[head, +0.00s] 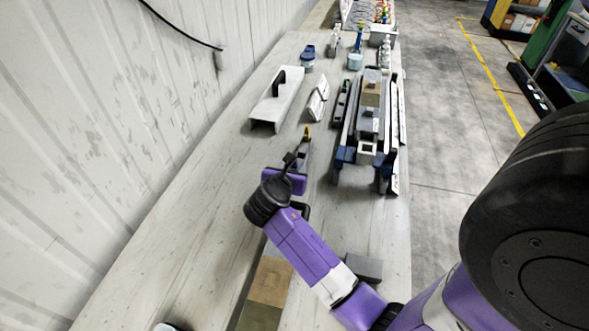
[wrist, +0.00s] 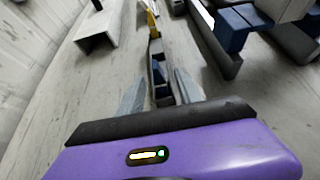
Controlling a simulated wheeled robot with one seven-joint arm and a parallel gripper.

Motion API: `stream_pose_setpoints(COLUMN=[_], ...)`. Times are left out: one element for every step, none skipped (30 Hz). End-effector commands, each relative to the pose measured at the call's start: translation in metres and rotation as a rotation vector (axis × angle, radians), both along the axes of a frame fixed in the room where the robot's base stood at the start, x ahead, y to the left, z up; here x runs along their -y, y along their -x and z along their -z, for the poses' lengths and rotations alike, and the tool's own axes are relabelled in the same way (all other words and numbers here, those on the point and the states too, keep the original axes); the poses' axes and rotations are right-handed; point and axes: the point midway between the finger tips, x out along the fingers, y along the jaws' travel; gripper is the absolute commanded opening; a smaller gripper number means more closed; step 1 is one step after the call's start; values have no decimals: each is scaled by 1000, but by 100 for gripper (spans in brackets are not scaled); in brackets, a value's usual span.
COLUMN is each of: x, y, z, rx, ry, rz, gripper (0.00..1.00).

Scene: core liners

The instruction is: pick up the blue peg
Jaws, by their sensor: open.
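A small dark blue piece, which looks like the blue peg (wrist: 158,76), sits within a narrow grey holder (wrist: 161,95) in the wrist view. A yellow piece (wrist: 153,28) is at the holder's far end. My gripper (wrist: 160,88) is open, with one pale grey finger on each side of the holder's near part. I cannot tell whether the fingers touch it. In the head view my gripper (head: 298,163) is over the table beside the same holder (head: 304,148), and my purple wrist partly covers it. The blue piece is too small to make out there.
A grey channel piece (head: 277,97) lies to the left, near the wall. A long rack with blue ends (head: 369,120) lies to the right. Blocks (head: 270,282) lie under my arm.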

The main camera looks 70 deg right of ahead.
Motion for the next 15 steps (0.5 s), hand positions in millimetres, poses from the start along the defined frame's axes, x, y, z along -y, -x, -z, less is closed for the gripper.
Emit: stream_pose_setpoints(x=[2,3,4,3,3,3,3,3,3,3,3,3,3,3,3], y=[0,0,-1,-1,-1,-1,-1,-1,-1,-1,-1,-1,-1,-1,-1], z=[1,1,2,2,2,2,2,2,2,2,2,2,2,2,2], rx=[1,1,2,2,2,2,2,2,2,2,2,2,2,2,2], ry=[0,0,1,1,1,1,1,1,1,1,1,1,1,1,1], rz=[0,0,-1,-1,-1,-1,-1,-1,-1,-1,-1,-1,-1,-1,-1], gripper=[42,42,42,42,42,42,42,42,36,30,24,16,10,4,0])
